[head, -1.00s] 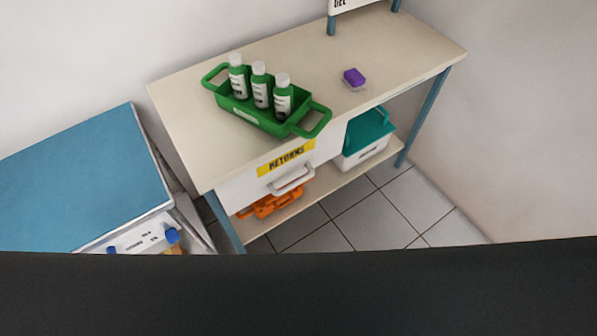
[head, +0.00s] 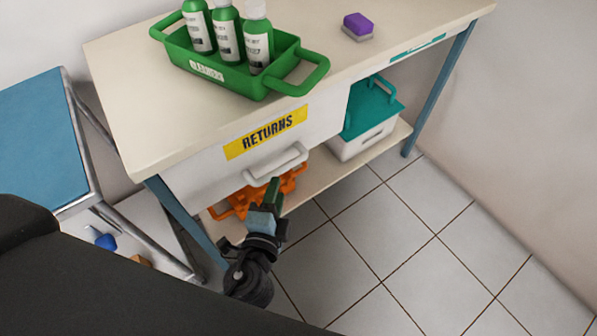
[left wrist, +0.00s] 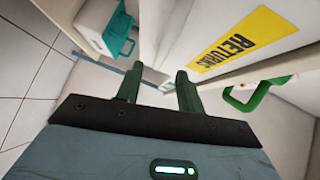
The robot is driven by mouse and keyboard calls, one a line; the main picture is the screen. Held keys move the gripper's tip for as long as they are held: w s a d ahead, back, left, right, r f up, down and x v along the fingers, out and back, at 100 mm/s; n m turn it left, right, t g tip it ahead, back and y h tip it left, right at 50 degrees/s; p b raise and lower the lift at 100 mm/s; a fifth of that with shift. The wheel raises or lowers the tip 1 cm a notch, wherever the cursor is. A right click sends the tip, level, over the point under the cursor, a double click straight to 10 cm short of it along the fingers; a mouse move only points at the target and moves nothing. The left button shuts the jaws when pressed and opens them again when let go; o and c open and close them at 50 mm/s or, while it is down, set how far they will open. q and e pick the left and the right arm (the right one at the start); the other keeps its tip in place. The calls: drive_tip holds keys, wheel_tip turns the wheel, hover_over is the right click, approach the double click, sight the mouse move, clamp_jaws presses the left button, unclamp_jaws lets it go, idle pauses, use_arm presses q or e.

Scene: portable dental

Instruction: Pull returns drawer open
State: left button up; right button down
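The returns drawer (head: 205,178) is a white front with a yellow RETURNS label (head: 266,132) and a pale bar handle (head: 275,165), under the bench top. The drawer looks closed. My left gripper (head: 274,188) is just below and in front of the handle, pointing up at it. In the left wrist view its two green fingers (left wrist: 158,88) stand apart, with a pale bar, probably the handle, near the gap between them. I cannot tell whether they touch it. The RETURNS label (left wrist: 243,40) shows to the right there. My right gripper is not in view.
A green tray (head: 225,75) with 3 bottles and a purple-topped block (head: 358,25) stand on the bench (head: 130,110). An orange item (head: 238,203) and a teal-lidded white box (head: 375,105) sit on the lower shelf. A blue-topped cart (head: 40,140) stands left. The tiled floor on the right is clear.

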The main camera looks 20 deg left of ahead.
sight(284, 166)
use_arm(q)
drive_tip(key=w, duration=0.5)
drive_tip(key=w+a+f, duration=0.1)
drive_tip(key=w, duration=0.1)
drive_tip(key=shift+w, duration=0.4)
clamp_jaws()
